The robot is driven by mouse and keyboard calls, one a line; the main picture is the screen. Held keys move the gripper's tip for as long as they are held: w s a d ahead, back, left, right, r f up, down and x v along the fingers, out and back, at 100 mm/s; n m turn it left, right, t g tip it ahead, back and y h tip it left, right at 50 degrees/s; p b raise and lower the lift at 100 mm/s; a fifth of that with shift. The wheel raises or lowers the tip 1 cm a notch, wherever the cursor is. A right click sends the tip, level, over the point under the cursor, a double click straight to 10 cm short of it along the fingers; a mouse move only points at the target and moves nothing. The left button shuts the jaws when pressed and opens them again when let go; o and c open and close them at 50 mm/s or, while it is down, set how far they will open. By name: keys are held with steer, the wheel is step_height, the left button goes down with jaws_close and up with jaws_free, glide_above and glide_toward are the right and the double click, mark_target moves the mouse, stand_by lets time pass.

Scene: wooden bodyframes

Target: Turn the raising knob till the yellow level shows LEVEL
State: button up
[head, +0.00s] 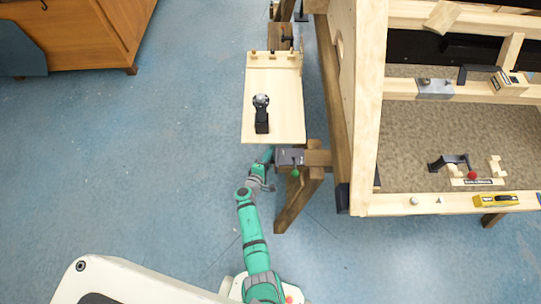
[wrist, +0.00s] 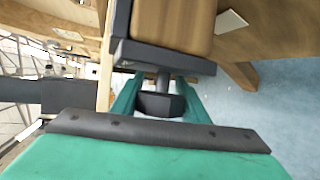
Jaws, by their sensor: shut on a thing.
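A dark faceted knob (wrist: 160,104) hangs on a short stem under a dark plate (wrist: 165,57) at the end of a wooden post (wrist: 172,22) in the wrist view. My gripper (wrist: 157,92) has its two green fingers on either side of this knob and is shut on it. In the head view my gripper (head: 265,160) reaches to the front edge of a pale board, its tip partly hidden. The yellow level (head: 497,200) lies on the front rail of the wooden frame at the right; its reading is too small to make out.
A pale board (head: 273,88) carrying a dark ball-topped handle (head: 261,112) is above my gripper. A grey block (head: 290,157) with a green ball lever (head: 295,173) sits close on its right. A red-knobbed crank (head: 472,175) stands inside the frame. The blue floor at left is clear.

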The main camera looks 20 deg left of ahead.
steer(key=shift+s+f+g, duration=0.1)
steer(key=shift+f+g, duration=0.05)
steer(key=shift+g, duration=0.25)
steer(key=o, duration=1.1)
steer(key=v, duration=1)
steer(key=shift+s, duration=0.35)
